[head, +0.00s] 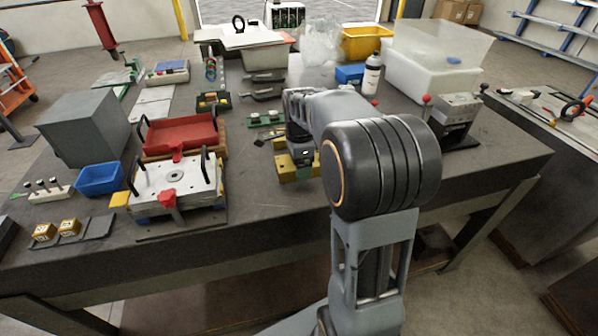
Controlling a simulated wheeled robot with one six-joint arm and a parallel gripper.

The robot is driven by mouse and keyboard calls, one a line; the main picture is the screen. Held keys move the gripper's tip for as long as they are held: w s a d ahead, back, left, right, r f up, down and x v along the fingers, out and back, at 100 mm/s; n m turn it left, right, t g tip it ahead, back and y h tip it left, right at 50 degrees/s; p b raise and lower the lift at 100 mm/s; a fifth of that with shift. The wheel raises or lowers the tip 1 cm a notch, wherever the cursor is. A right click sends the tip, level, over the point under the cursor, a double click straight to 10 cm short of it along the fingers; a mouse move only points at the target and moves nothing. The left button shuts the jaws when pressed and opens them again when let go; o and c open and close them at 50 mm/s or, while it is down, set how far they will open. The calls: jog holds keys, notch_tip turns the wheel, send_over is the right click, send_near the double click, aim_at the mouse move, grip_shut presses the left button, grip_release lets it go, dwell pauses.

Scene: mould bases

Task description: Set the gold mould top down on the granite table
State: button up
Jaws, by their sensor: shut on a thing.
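The gold mould top (284,170) is in the middle of the head view, partly hidden behind my arm. My gripper (301,158) points down at it and is shut on it; the fingertips are mostly hidden. The mould top is low, close to the dark granite table (262,212). I cannot tell whether its underside touches the table.
Left of it stand a white mould base (173,186) with black handles and a red tray (180,135). Behind are dark clamps (262,90) and a green board (266,118). A vice (458,110) stands at the right. The table in front is clear.

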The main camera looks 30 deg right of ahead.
jog(key=shift+w+f, duration=0.15)
jog(key=shift+f, duration=0.05)
jog(key=shift+w+f, duration=0.1)
jog(key=shift+f, duration=1.45)
jog(key=shift+f, duration=0.15)
jog(key=o, duration=1.5)
jog(key=shift+c, duration=0.2)
notch_tip(320, 180, up, 11)
jog(key=shift+r+p, duration=0.2)
jog(key=shift+p, duration=0.2)
jog(key=shift+r, duration=0.25)
jog(key=s+a+f+n+t, duration=0.1)
jog(key=s+a+f+n, duration=0.2)
jog(key=s+n, duration=0.5)
jog(key=s+a+f+n+t, duration=0.2)
jog(key=s+a+f+n, duration=0.2)
jog(key=n, duration=0.8)
jog(key=s+a, duration=0.2)
jog(key=s, duration=0.2)
jog(key=shift+a+f, duration=0.2)
jog(key=shift+a, duration=0.1)
jog(key=shift+s+r, duration=0.1)
